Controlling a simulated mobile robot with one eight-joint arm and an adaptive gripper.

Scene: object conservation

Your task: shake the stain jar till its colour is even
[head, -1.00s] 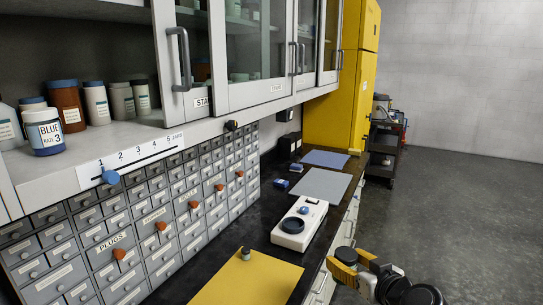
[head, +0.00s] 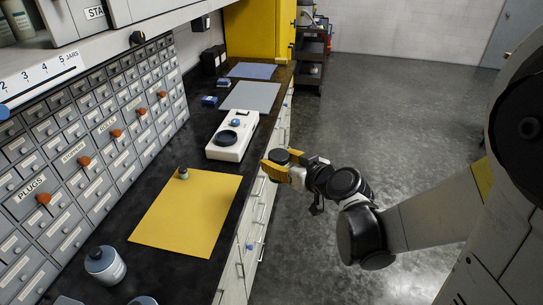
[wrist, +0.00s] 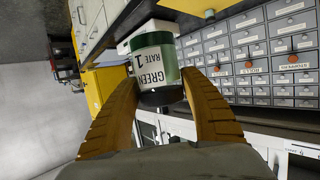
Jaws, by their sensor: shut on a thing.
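A jar with a white label reading GREEN RATE 1 (wrist: 153,68) sits between the two yellow fingers of my gripper (head: 284,168). In the wrist view its green shows beside the label, with a darker band at the near end. Whether its colour is even I cannot tell. In the head view only a small dark round part of the jar (head: 279,156) shows between the fingers. My gripper is shut on the jar and holds it off the counter's right edge, near the white device.
The white device (head: 231,140) stands on the black counter beyond a yellow mat (head: 195,215) with a small bottle (head: 183,173). A grey-blue jar (head: 104,265) stands at the near left. Drawers (head: 75,160) line the left. Open floor (head: 370,100) lies to the right.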

